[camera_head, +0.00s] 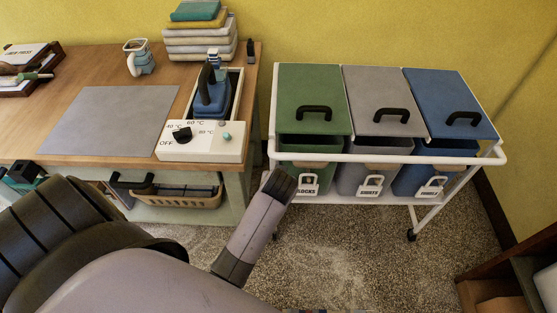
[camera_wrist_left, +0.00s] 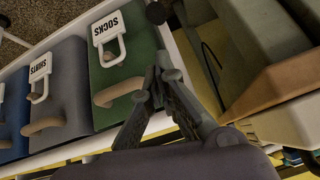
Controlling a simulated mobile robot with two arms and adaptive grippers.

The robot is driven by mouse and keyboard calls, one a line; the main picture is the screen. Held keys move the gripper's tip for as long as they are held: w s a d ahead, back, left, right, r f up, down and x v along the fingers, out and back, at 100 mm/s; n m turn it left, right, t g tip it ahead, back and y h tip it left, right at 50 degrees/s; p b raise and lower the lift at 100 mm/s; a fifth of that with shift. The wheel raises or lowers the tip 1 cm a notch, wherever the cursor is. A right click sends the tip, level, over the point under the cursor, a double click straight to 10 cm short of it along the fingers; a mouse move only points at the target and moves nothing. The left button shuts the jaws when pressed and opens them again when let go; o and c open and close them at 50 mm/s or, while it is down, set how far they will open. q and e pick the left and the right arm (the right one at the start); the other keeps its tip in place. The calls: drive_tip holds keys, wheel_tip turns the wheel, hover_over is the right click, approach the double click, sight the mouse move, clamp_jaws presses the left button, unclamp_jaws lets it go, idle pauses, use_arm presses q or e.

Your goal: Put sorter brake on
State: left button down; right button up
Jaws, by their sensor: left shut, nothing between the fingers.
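The sorter is a white wheeled frame (camera_head: 455,160) with green (camera_head: 312,92), grey (camera_head: 383,95) and blue (camera_head: 447,97) lids over three bins. A castor (camera_head: 411,235) shows at its lower right; I cannot make out a brake lever on it. In the left wrist view, the green bin (camera_wrist_left: 120,65) carries a SOCKS tag, and a dark round part (camera_wrist_left: 157,12) sits near the frame's corner. My left gripper (camera_wrist_left: 165,72) is shut and empty beside the green bin; contact is unclear. In the head view my arm hides the gripper. My right gripper is out of view.
A wooden table (camera_head: 60,100) at the left holds a grey mat (camera_head: 112,118), a control box (camera_head: 203,141) and folded cloths (camera_head: 200,40). A basket (camera_head: 175,192) sits below. Brown shelving (camera_head: 495,285) stands lower right. Speckled floor (camera_head: 350,255) is open before the sorter.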

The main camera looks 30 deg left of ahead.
use_arm(q)
drive_tip(key=x, duration=1)
drive_tip(key=shift+b, duration=0.35)
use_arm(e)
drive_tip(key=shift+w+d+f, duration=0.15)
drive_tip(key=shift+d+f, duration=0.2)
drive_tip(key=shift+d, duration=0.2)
